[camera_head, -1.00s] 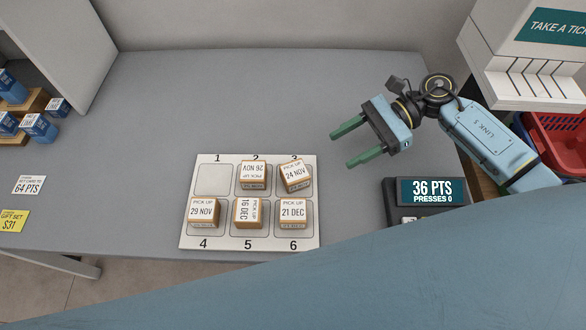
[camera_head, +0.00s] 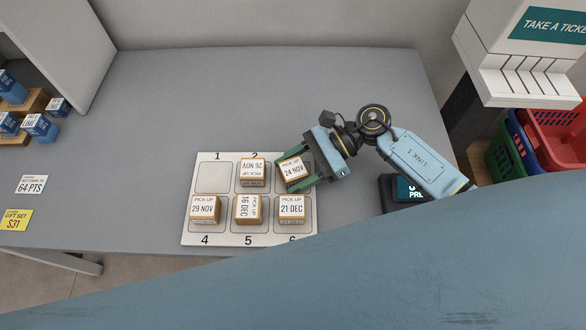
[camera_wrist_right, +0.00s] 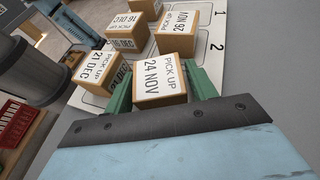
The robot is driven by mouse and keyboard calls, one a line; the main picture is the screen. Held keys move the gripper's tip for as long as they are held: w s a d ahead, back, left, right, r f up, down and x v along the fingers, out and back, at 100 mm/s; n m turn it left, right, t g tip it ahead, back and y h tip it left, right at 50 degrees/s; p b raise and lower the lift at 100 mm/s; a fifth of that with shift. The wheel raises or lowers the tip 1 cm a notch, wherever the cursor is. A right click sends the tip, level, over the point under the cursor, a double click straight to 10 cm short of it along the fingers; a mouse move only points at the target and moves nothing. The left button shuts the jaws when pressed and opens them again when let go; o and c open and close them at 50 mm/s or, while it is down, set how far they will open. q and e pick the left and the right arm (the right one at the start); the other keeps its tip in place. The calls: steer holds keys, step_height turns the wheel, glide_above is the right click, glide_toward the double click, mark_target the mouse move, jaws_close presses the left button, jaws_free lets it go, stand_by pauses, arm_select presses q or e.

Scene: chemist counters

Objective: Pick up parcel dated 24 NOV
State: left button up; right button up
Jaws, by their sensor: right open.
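The parcel dated 24 NOV (camera_head: 293,170) sits slightly turned in slot 3 of the white numbered board (camera_head: 213,177). My right gripper (camera_head: 294,172) is open, with its green fingers on either side of this parcel. The right wrist view shows the 24 NOV parcel (camera_wrist_right: 160,80) between the two green fingers, close to the palm. Whether the fingers touch it I cannot tell. My left gripper is not in view.
Close by on the board are the parcels 26 NOV (camera_head: 252,170), 29 NOV (camera_head: 204,208), 16 DEC (camera_head: 248,209) and 21 DEC (camera_head: 292,208). Slot 1 is empty. A dark points display (camera_head: 391,193) stands right of the board. The counter behind is clear.

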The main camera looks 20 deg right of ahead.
steer(key=c, duration=0.8)
steer(key=shift+r, duration=0.1)
